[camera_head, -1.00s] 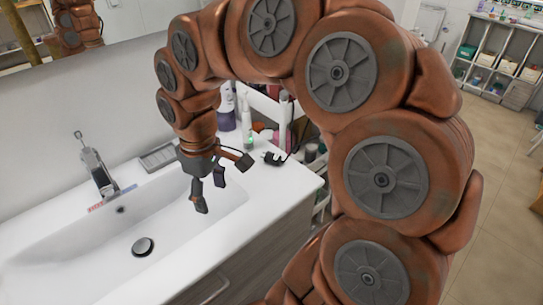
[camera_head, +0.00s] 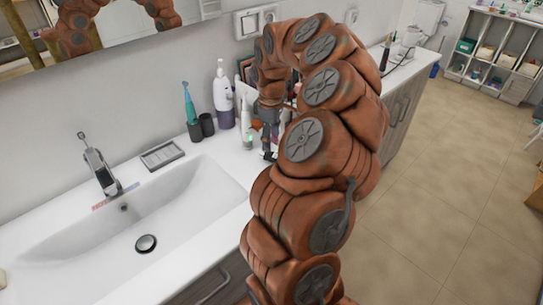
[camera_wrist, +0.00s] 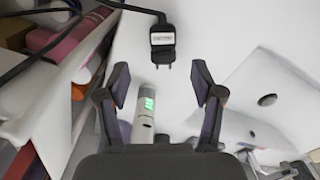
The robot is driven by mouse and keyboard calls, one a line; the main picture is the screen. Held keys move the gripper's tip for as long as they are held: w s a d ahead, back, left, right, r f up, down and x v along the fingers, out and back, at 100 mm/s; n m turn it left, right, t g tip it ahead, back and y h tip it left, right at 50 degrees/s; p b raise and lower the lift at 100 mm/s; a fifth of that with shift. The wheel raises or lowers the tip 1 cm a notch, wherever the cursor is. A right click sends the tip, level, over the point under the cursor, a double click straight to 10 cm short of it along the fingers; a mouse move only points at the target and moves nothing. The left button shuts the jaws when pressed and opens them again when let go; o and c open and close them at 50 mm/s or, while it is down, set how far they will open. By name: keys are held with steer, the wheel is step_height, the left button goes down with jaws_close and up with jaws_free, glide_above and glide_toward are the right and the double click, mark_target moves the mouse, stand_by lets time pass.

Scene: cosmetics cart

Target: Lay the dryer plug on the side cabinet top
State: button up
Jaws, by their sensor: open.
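The dryer plug (camera_wrist: 163,40) is black with a white label and two prongs. In the wrist view it lies on the white sink counter (camera_wrist: 205,30), ahead of my fingertips and apart from them, with its cord running off left. My gripper (camera_wrist: 160,84) is open, with nothing held between its fingers. In the head view my gripper (camera_head: 268,150) is low over the counter's right end, partly hidden by my arm; I cannot make out the plug there. The side cabinet top (camera_head: 412,66) is the white surface at the back right.
A device with a green display (camera_wrist: 147,108) stands close to my gripper. Bottles (camera_head: 224,95) and a toothbrush (camera_head: 189,102) stand along the wall. The sink basin (camera_head: 150,215) is to the left. A cart with cosmetics (camera_wrist: 60,45) shows left in the wrist view.

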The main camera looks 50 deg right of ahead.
mark_target(271, 153)
steer(key=shift+s+a+f+p, duration=0.1)
steer(key=shift+f+p, duration=0.55)
steer(key=shift+f, duration=0.9)
steer(key=shift+a+f+p, duration=0.1)
steer(key=shift+f+p, duration=0.55)
steer(key=shift+f, duration=0.9)
steer(key=shift+c, duration=0.2)
jaws_close()
steer(key=shift+r, duration=0.1)
